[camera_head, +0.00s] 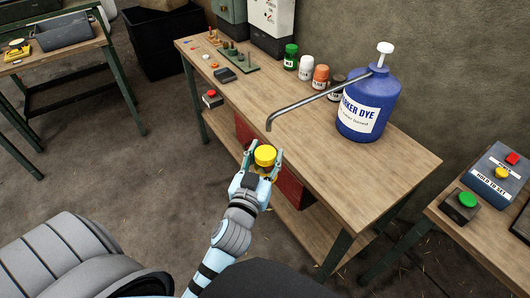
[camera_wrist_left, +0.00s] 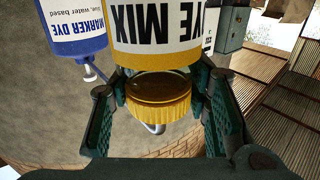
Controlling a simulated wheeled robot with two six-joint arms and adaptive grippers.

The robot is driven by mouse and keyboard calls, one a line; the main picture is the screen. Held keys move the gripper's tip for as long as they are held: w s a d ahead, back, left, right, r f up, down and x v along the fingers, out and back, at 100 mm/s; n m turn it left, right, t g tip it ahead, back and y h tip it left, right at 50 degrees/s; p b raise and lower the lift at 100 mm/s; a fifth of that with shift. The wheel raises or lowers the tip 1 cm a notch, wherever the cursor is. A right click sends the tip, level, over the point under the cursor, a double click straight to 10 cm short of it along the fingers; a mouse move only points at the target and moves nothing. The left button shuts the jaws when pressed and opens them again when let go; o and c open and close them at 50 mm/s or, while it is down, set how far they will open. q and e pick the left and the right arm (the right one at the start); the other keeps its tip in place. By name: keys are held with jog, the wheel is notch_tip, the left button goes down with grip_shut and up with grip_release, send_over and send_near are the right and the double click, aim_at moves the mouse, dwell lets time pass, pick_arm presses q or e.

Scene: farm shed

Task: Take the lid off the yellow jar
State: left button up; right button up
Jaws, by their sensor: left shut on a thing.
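My left gripper (camera_head: 262,162) is shut on the yellow lid (camera_head: 265,155), its fingers on either side, at the front edge of the workbench. In the left wrist view the gripper (camera_wrist_left: 155,105) shows with the lid (camera_wrist_left: 160,105) between its pads. That view is upside down. The lid's dark hollow underside shows there, apart from the yellow jar (camera_wrist_left: 155,55), which has a white "DYE MIX" label. In the head view my gripper hides most of the jar; what it rests on is hidden. My right gripper is not in view.
The wooden workbench (camera_head: 300,135) carries a blue marker dye bottle (camera_head: 368,100) with a long spout (camera_head: 310,101). Several small jars stand behind, including a green one (camera_head: 291,57) and an orange one (camera_head: 320,77). The bench's middle is clear. A side table (camera_head: 450,225) with buttons stands right.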

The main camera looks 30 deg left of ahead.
aim_at(262, 171)
pick_arm(q)
jog(key=o, duration=0.5)
jog(key=shift+c, duration=0.2)
grip_shut()
jog(key=shift+r, duration=0.1)
jog(key=s+r+m+h, duration=0.1)
jog(key=m+h, duration=0.1)
jog(key=s+r+m+h, duration=0.1)
jog(key=s+r+h, duration=0.1)
jog(key=h, duration=0.1)
jog(key=shift+s+d+r+m+h, duration=0.1)
jog(key=shift+d+r+m+h, duration=0.2)
jog(key=shift+d+m, duration=0.1)
jog(key=s+d+r+m+g+h, duration=0.1)
jog(key=s+d+r+m+h, duration=0.2)
jog(key=h, duration=0.4)
jog(key=s+d+m, duration=0.1)
jog(key=s+d, duration=0.1)
jog(key=shift+s+d+r+m+g, duration=0.3)
jog(key=shift+d+r+g, duration=0.05)
jog(key=shift+d+g, duration=0.05)
jog(key=shift+w+d, duration=0.1)
